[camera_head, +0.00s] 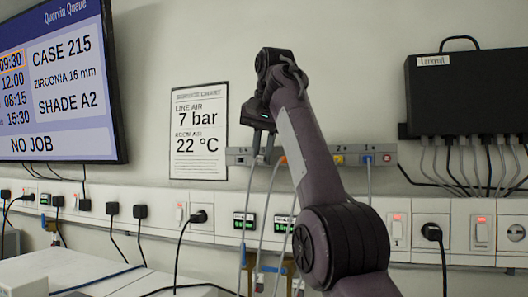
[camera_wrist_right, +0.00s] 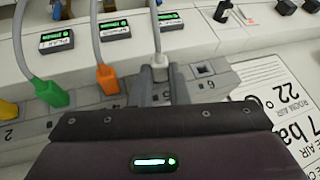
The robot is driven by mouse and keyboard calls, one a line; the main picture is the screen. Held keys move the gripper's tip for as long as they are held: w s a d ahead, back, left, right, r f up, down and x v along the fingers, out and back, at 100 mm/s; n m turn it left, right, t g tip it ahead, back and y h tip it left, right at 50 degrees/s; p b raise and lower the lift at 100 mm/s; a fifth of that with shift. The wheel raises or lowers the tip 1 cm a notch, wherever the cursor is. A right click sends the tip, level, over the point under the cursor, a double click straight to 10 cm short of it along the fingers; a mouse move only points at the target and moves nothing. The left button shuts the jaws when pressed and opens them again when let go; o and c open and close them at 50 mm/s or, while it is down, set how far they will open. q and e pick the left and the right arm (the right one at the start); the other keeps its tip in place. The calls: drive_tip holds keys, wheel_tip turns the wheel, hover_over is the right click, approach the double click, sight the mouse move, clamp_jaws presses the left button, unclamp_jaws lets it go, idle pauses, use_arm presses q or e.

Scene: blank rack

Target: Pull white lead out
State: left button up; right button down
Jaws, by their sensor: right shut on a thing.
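The white lead's plug (camera_wrist_right: 159,70) shows in the right wrist view between the two fingers of my right gripper (camera_wrist_right: 162,84), which is shut on it. The white plug is at the grey socket strip (camera_wrist_right: 205,70); the fingers hide how deep it sits. In the head view my right gripper (camera_head: 262,137) is at the left part of the strip (camera_head: 238,156), and a pale lead (camera_head: 247,208) hangs down below it. An orange plug (camera_wrist_right: 106,78) and a green plug (camera_wrist_right: 48,92) sit beside it in the strip. My left gripper is not in view.
A yellow plug (camera_wrist_right: 8,108) is further along the strip. A black box (camera_head: 466,92) with several cables hangs at the right. A screen (camera_head: 60,85) and a notice (camera_head: 198,130) are on the wall. Switched sockets (camera_head: 397,229) and hanging leads line the trunking below.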

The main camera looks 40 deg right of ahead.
drive_tip(key=shift+a+f, duration=0.15)
drive_tip(key=shift+f, duration=0.05)
drive_tip(key=shift+s+a+b, duration=0.2)
drive_tip(key=shift+a+b, duration=0.15)
drive_tip(key=shift+a, duration=0.05)
drive_tip(key=a+b, duration=0.1)
drive_tip(key=s+a+b, duration=0.1)
drive_tip(key=a, duration=0.1)
drive_tip(key=shift+s+r, duration=0.1)
drive_tip(key=shift+r, duration=0.05)
drive_tip(key=shift+s+a+b, duration=0.2)
drive_tip(key=shift+b, duration=0.1)
drive_tip(key=shift+w, duration=0.15)
idle(0.5)
